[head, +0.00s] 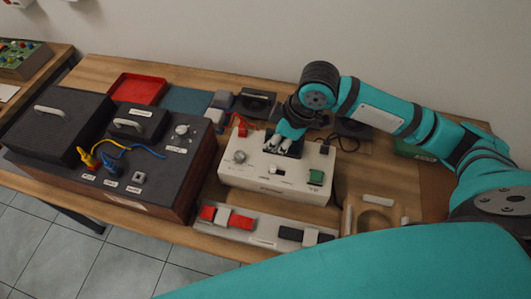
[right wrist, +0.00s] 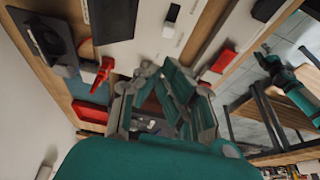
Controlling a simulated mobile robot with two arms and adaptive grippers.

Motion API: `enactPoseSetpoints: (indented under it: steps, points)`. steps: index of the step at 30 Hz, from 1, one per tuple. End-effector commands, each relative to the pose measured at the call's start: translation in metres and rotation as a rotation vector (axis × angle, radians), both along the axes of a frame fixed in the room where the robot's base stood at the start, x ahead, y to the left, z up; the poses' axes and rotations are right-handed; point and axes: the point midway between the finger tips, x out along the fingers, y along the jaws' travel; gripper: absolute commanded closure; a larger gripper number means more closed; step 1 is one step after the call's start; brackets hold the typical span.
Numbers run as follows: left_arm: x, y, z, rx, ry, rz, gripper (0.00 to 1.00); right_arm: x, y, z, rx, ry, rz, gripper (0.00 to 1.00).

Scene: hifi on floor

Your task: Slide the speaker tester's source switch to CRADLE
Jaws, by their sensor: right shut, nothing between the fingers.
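The white box (head: 262,181), which I take to be the speaker tester, stands on the wooden table. Its top bears a round knob (head: 240,157), a small pale slider-like part (head: 277,171) in a dark slot at the front, and a green part (head: 316,177) at the right. Its lettering is too small to read. My right gripper (head: 283,150) is shut and empty, pointing down over the back middle of the top. Whether it touches is unclear, and it hides what lies under it. The right wrist view shows its fingers (right wrist: 165,112) too.
A large dark-topped box (head: 140,195) with plugs, cables and a knob stands left. A pale strip (head: 262,232) with red and black blocks lies in front. A red tray (head: 138,89) is at the back left. A wall closes the back.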

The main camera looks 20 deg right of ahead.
Motion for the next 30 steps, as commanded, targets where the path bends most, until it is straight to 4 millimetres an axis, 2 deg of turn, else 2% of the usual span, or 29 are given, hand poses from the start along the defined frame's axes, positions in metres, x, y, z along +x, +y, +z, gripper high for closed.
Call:
enactPoseSetpoints:
  steps: [5,9,11,15,19,24,30]
  points:
    - [0.018,-0.002,0.004,-0.004,-0.028,0.001,0.57,0.003,0.007,-0.022,0.001,0.005,0.002,1.0]
    - [0.036,-0.006,0.008,-0.01,-0.055,0.001,0.57,0.008,0.014,-0.047,0.0,0.005,0.0,1.0]
    - [0.038,-0.008,0.009,-0.013,-0.059,0.002,0.57,0.01,0.017,-0.057,-0.001,0.005,-0.001,1.0]
    - [0.034,-0.009,0.011,-0.014,-0.051,0.003,0.57,0.015,0.022,-0.077,-0.001,0.002,-0.001,1.0]
    - [0.025,-0.009,0.011,-0.013,-0.038,0.003,0.57,0.017,0.026,-0.088,0.0,0.001,0.0,1.0]
    - [0.017,-0.008,0.011,-0.011,-0.026,0.003,0.57,0.018,0.026,-0.092,-0.001,-0.001,0.001,1.0]
    - [0.018,-0.008,0.01,-0.01,-0.026,0.002,0.57,0.018,0.026,-0.092,-0.001,-0.001,0.001,1.0]
